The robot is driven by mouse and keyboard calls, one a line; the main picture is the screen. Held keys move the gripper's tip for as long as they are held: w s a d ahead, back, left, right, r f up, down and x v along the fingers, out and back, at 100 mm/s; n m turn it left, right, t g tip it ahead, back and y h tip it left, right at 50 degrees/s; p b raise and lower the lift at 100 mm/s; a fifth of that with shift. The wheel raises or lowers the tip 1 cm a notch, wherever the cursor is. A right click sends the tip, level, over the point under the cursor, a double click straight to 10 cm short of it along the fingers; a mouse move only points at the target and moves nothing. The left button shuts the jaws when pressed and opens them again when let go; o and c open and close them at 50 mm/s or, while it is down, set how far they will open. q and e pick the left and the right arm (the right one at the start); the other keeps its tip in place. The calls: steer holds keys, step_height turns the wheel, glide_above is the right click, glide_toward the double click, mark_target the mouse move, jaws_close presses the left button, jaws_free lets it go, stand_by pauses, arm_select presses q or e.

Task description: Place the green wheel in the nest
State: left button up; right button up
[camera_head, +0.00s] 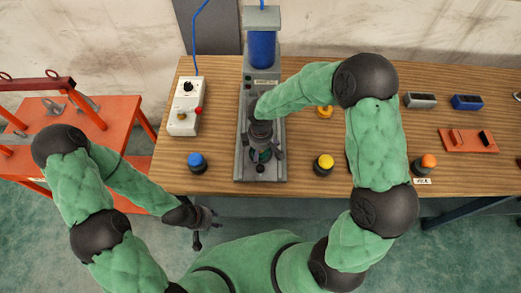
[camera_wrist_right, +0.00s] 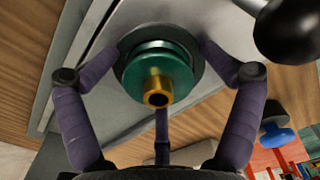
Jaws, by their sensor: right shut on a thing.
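The green wheel (camera_wrist_right: 158,72), with a brass hub (camera_wrist_right: 158,92), shows in the right wrist view between the fingers of my right gripper (camera_wrist_right: 160,65). A dark round ring (camera_wrist_right: 128,42) on the grey plate surrounds the wheel; I cannot tell whether the wheel is seated in it or held just above it. In the head view my right gripper (camera_head: 262,155) points down over the front part of the press base (camera_head: 245,120) and mostly hides the wheel. My left gripper (camera_head: 204,218) hangs empty in front of the table edge, its fingers spread.
The blue press cylinder (camera_head: 262,48) stands behind my right gripper. A control box (camera_head: 186,105) is at left. A blue knob (camera_head: 197,161), a yellow knob (camera_head: 323,164) and an orange knob (camera_head: 428,162) stand along the front of the table. An orange stand (camera_head: 70,120) is far left.

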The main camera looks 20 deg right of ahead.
steer(key=shift+r+p, duration=0.3)
step_height(320, 180, up, 13)
steer(key=p, duration=0.3)
steer(key=shift+f, duration=0.15)
stand_by(1.0)
